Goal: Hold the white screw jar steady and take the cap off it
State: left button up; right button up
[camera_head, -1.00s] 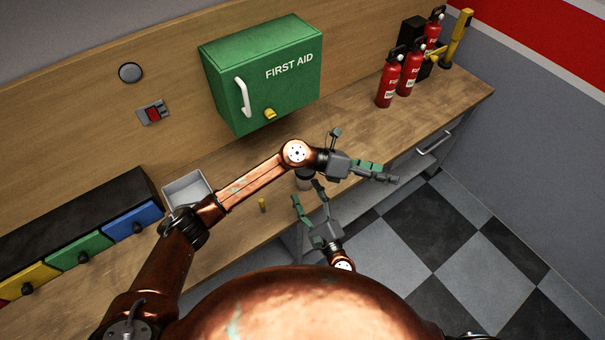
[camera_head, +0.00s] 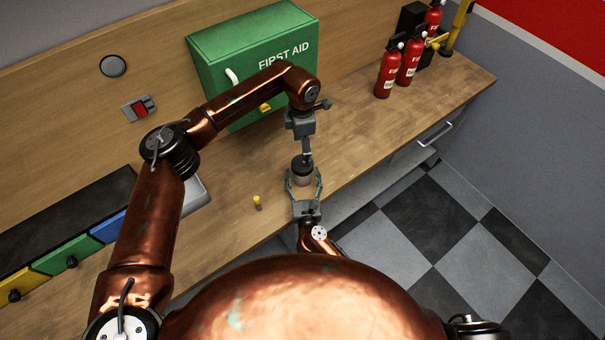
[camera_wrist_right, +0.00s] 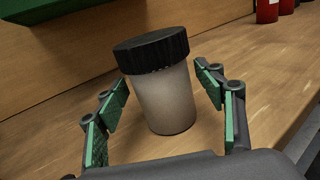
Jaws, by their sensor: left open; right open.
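The white screw jar (camera_wrist_right: 163,103) stands upright on the workbench with a ribbed black cap (camera_wrist_right: 152,51) on it. In the head view the jar (camera_head: 301,180) is small, with its black cap (camera_head: 301,165) on top. My right gripper (camera_wrist_right: 160,95) is open, its green-padded fingers on both sides of the jar with visible gaps. It also shows in the head view (camera_head: 304,184). My left gripper (camera_head: 306,156) points down from above, over the cap; its fingers are small and seen edge-on. Whether they touch the cap is unclear.
A green first aid box (camera_head: 255,60) hangs on the wall behind my left arm. A small yellow object (camera_head: 257,202) stands on the bench (camera_head: 400,125) left of the jar. Red fire extinguishers (camera_head: 388,74) stand at the back right. The bench between is clear.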

jog(key=shift+w, duration=1.15)
pick_arm(q)
jog(key=shift+d, duration=0.1)
pick_arm(e)
jog(key=shift+c, duration=0.6)
